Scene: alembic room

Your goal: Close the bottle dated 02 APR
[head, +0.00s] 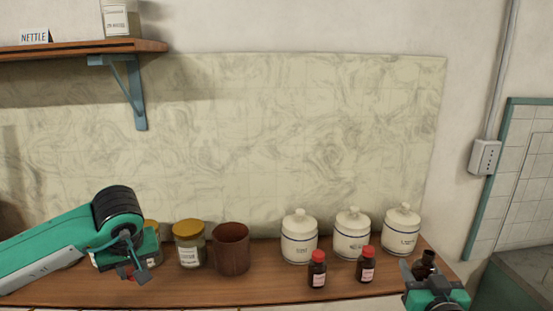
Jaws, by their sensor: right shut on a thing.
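Two small dark brown bottles with red caps and pale labels, a left one (317,271) and a right one (366,266), stand upright near the counter's front edge. The label dates are too small to read. My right gripper (428,275) is at the lower right, shut on a dark brown bottle (427,258). No red cap shows on this bottle, and its lower part is hidden by the gripper. My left gripper (138,270) is at the left in front of a jar; whether its jaws are open is unclear.
On the wooden counter (270,289) stand a yellow-lidded jar (189,246), a brown cup (231,250) and three white lidded canisters (299,239) (351,236) (401,231). Another yellow-lidded jar is partly hidden behind my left gripper. A shelf (80,52) hangs at upper left.

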